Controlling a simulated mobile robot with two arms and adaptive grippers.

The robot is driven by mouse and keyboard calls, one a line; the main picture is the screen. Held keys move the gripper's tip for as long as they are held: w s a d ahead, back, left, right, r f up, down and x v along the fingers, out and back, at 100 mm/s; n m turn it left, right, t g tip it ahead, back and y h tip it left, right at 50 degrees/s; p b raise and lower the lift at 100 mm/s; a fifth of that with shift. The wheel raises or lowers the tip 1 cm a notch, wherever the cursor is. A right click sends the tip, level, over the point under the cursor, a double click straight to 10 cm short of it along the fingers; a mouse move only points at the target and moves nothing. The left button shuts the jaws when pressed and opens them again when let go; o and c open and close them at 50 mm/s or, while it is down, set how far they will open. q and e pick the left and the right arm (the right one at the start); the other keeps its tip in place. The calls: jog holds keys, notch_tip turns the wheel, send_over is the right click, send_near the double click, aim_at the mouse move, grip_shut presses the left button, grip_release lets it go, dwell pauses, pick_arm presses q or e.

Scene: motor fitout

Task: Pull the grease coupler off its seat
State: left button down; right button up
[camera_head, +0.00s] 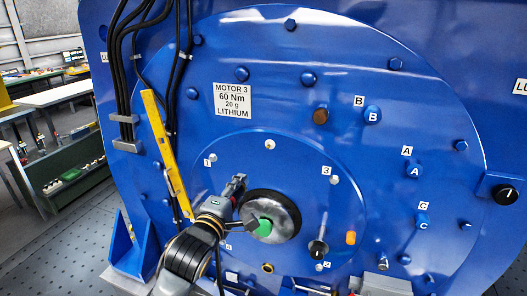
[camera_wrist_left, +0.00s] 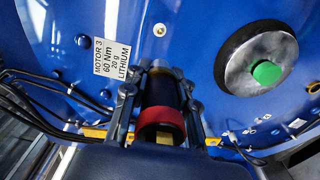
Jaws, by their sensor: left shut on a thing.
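My left gripper (camera_head: 239,182) reaches in from the lower left, in front of the blue motor face, just up and left of the central shaft. In the left wrist view its fingers (camera_wrist_left: 166,80) are shut on a dark cylinder with a red band (camera_wrist_left: 162,121), which looks like the grease coupler. Its far end is hidden, so I cannot tell whether it touches a seat. In the head view the fingers hide most of it. My right gripper is not in view.
The shaft hub (camera_head: 285,203) with a green centre (camera_head: 263,228) is close to the left gripper. A yellow bar (camera_head: 166,152) and black cables (camera_head: 122,75) are at the left. A black-handled part (camera_head: 317,249) sticks out near label 2. Workbenches (camera_head: 52,93) stand farther left.

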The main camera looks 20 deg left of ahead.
pick_arm(q)
jog(key=s+p, duration=0.1)
jog(key=s, duration=0.6)
jog(key=shift+s+a, duration=0.15)
jog(key=shift+s, duration=0.25)
jog(key=shift+f, duration=0.1)
jog(key=s+d+f+b, duration=0.2)
jog(key=s+f+b, duration=0.2)
jog(key=s+f, duration=0.3)
jog(key=s+d+f+b, duration=0.2)
jog(key=s+f+b, duration=0.3)
jog(key=f, duration=0.7)
jog(key=s, duration=0.2)
jog(key=shift+s+d+f+y, duration=0.3)
jog(key=shift+s+f, duration=0.05)
